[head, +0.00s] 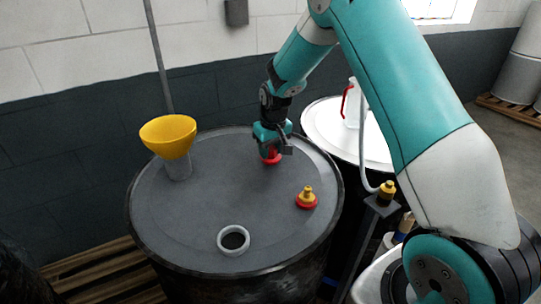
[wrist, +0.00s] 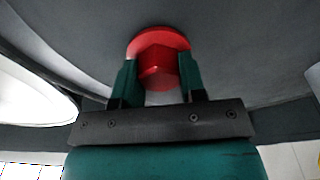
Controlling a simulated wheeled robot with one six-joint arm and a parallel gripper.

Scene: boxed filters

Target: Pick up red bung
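The red bung (wrist: 158,66) has a round flange and a six-sided head. In the wrist view its head fills the space between my two fingers, which appear to touch it on both sides. My gripper (head: 272,153) points down over the back right of the dark drum's top (head: 215,200), and the bung also shows in the head view (head: 271,158), partly hidden by the fingers. The bung is at or very near the drum top; I cannot tell whether there is a gap beneath it.
A yellow funnel (head: 168,137) stands at the drum's left. A brass fitting on a red base (head: 307,198) and an open white-rimmed hole (head: 233,240) are nearer the front. A white drum (head: 326,122) with a jug (head: 352,105) stands behind right.

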